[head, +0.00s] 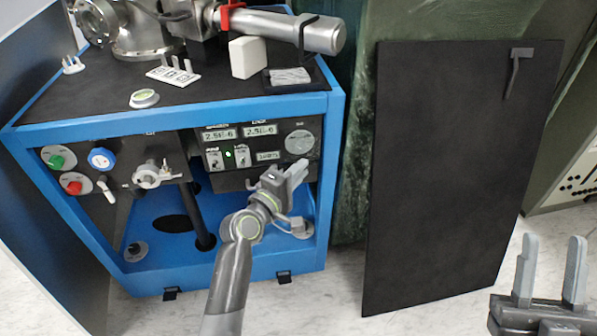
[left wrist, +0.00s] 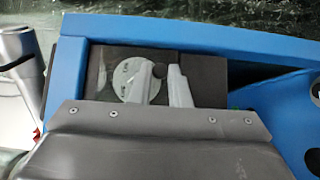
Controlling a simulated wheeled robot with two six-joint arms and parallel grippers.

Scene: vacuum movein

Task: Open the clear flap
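A round pale disc (head: 299,142) sits on the dark control panel at the right of the blue-framed cart. It also shows in the left wrist view (left wrist: 128,76). Faint glare lies around it; I cannot clearly make out the edges of a clear flap. My left gripper (head: 297,170) is in front of the panel, just below the disc. In the left wrist view its fingers (left wrist: 161,66) stand slightly apart, partly over the disc, with a small dark spot between them. I cannot tell whether they touch anything. My right gripper (head: 551,238) is open and empty at the lower right.
Metal vacuum parts (head: 310,33) lie on the cart top (head: 110,100). A black board (head: 450,170) leans at the right. Clear floor lies between cart and board.

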